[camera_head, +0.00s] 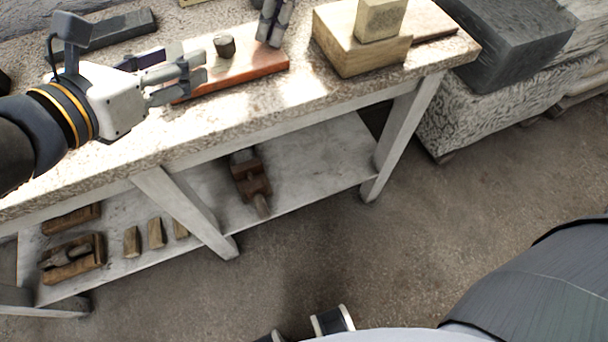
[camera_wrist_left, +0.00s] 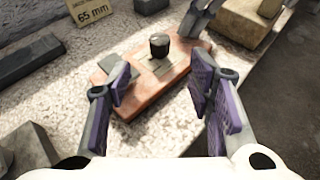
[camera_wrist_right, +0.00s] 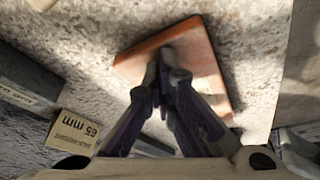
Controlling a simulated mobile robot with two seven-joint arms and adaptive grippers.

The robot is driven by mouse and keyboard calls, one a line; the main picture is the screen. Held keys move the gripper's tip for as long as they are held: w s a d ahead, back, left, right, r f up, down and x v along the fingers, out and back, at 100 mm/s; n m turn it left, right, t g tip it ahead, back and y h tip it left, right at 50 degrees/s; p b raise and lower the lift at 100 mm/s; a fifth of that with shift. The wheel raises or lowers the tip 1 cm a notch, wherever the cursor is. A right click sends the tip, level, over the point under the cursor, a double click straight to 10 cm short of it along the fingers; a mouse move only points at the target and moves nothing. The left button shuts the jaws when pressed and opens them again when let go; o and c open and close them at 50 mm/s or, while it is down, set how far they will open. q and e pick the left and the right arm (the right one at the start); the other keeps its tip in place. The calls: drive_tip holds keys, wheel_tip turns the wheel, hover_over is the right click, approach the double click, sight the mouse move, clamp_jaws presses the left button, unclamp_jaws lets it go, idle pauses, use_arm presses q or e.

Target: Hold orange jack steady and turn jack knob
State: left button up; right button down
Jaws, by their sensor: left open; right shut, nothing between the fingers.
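My right gripper (camera_head: 268,40) is shut and empty over the jack's right end. In the right wrist view its fingers (camera_wrist_right: 166,56) cover part of the jack, and I cannot make out the knob.
A dark bar (camera_head: 115,28) lies behind, left. A "65 mm" card (camera_wrist_left: 90,10) stands behind the jack. The lower shelf (camera_head: 315,160) holds a clamp-like tool (camera_head: 250,178) and wood pieces. The front bench strip is clear.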

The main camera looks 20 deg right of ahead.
use_arm(q)
drive_tip(key=s+d+f+m+g, duration=0.45)
drive_tip(key=s+f, duration=0.25)
drive_tip(key=s, duration=0.2)
drive_tip(key=s+d+f+m+g, duration=0.3)
drive_tip(key=s+d+f+m, duration=0.3)
drive_tip(key=s, duration=0.3)
drive_tip(key=s+a+f+m+g, duration=0.1)
drive_tip(key=s+a+f+m, duration=0.1)
drive_tip(key=s+f, duration=0.5)
drive_tip(key=shift+s+a+m+g+y, duration=0.25)
drive_tip(key=shift+m+g+y, duration=0.15)
drive_tip(key=shift+m, duration=0.15)
